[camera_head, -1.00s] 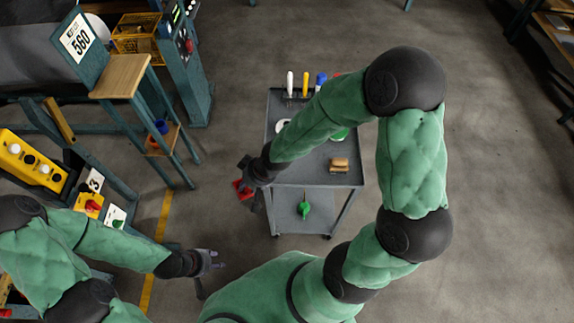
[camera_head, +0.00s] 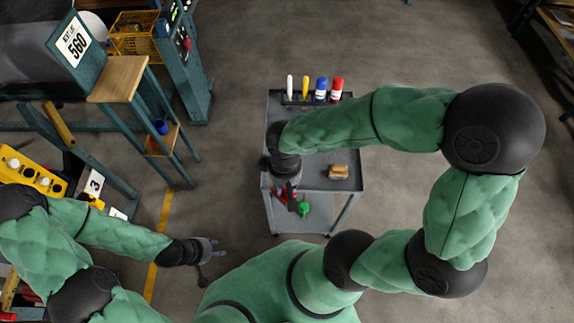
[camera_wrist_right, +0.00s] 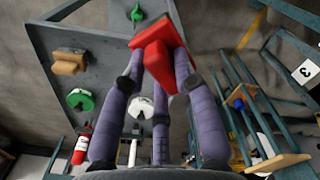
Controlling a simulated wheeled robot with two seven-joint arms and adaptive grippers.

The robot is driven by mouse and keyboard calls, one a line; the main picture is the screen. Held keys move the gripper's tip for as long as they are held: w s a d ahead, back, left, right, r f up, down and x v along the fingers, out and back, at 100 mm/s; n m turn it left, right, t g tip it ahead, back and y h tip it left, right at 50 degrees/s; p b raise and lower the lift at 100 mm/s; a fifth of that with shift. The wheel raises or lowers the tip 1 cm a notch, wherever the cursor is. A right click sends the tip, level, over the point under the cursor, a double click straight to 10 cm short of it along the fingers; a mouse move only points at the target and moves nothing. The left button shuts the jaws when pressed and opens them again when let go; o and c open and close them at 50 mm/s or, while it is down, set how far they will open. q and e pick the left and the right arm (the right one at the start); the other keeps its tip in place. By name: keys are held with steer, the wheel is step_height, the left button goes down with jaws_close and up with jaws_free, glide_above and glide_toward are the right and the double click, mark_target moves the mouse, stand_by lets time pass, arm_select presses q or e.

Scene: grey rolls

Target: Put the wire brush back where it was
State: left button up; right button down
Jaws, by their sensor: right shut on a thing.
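My right gripper (camera_head: 290,200) is shut on a red thing (camera_wrist_right: 158,55) in front of the grey cart's near edge. The red thing looks like a block with slanted faces in the right wrist view; I cannot tell if it is part of the wire brush. In the head view it shows (camera_head: 279,193) partly behind the fingers. A tan block (camera_head: 338,171) lies on the cart's top at the near right; it also shows in the right wrist view (camera_wrist_right: 69,62), and I cannot tell if it is the brush. My left gripper (camera_head: 212,252) is open and empty, low at left.
A green thing (camera_head: 305,209) is on the lower shelf. Floor right of the cart is clear.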

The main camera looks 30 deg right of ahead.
steer(key=shift+w+d+f+b, duration=0.95)
steer(key=shift+w+d+f, duration=0.3)
steer(key=shift+w+f, duration=0.8)
steer(key=shift+w+d+f+b, duration=1)
steer(key=shift+w+d+f, duration=0.3)
steer(key=shift+w+f, duration=0.7)
steer(key=shift+w+d+f+b, duration=1.1)
steer(key=shift+w+f, duration=0.6)
steer(key=shift+f, duration=0.65)
steer(key=shift+d, duration=0.15)
steer(key=shift+f, duration=0.15)
steer(key=c, duration=1)
jaws_free()
steer(key=shift+o, duration=0.2)
step_height(320, 180, up, 12)
steer(key=p, duration=0.4)
